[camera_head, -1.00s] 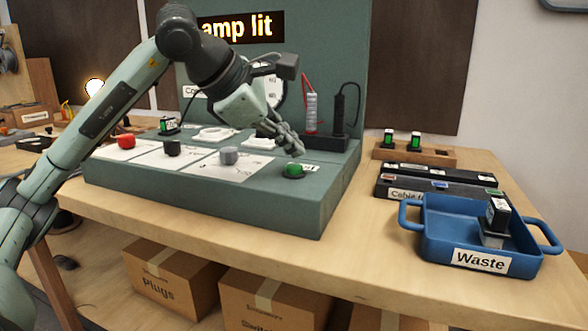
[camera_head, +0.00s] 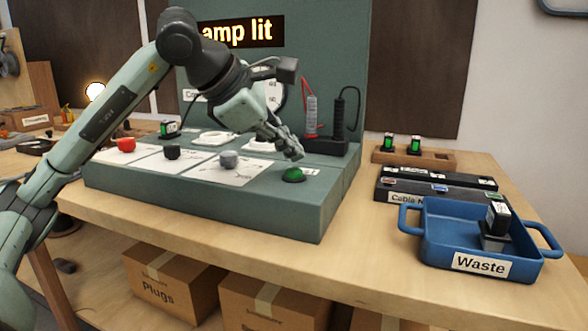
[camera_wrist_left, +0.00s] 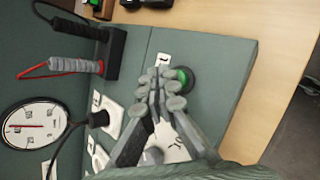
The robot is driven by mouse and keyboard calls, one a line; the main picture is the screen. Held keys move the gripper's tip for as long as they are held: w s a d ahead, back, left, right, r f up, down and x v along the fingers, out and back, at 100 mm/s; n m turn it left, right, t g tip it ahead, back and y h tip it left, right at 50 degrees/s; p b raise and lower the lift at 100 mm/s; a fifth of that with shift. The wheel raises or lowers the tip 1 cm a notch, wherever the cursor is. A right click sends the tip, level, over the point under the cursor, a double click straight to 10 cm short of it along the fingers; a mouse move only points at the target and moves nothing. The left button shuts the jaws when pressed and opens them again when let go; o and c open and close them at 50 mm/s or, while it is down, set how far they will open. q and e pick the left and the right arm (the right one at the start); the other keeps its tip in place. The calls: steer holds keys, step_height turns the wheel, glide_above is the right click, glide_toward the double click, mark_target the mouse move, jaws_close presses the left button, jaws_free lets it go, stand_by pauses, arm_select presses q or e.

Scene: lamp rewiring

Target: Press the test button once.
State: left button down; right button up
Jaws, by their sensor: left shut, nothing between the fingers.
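The green test button (camera_head: 293,175) sits in a dark ring near the front right of the green test bench top (camera_head: 270,215). It also shows in the left wrist view (camera_wrist_left: 186,78), partly covered by my fingers. My left gripper (camera_head: 296,152) is shut and empty, with its fingertips just above and behind the button. In the left wrist view the closed fingers (camera_wrist_left: 165,85) lie beside and partly over the button. I cannot tell whether they touch it. A lit sign (camera_head: 238,29) on the back panel reads "amp lit", its start hidden. My right gripper is out of view.
Red, black and grey knobs (camera_head: 229,160) stand on white cards left of the button. Probes in a black holder (camera_head: 325,146) stand behind it. A blue Waste tray (camera_head: 437,250) with a block in it is on the right. A lamp bulb (camera_head: 94,90) glows at the left.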

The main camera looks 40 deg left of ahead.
mark_target(291, 170)
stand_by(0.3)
arm_select(q)
steer(key=shift+f+b, duration=0.35)
steer(key=shift+f, duration=0.1)
steer(key=shift+f+b, duration=0.4)
steer(key=shift+f, duration=0.05)
stand_by(0.5)
steer(key=shift+r, duration=0.15)
steer(key=shift+r+p, duration=0.8)
steer(key=shift+p, duration=0.05)
step_height(291, 170, up, 5)
steer(key=p, duration=0.4)
steer(key=shift+p, duration=0.4)
stand_by(0.4)
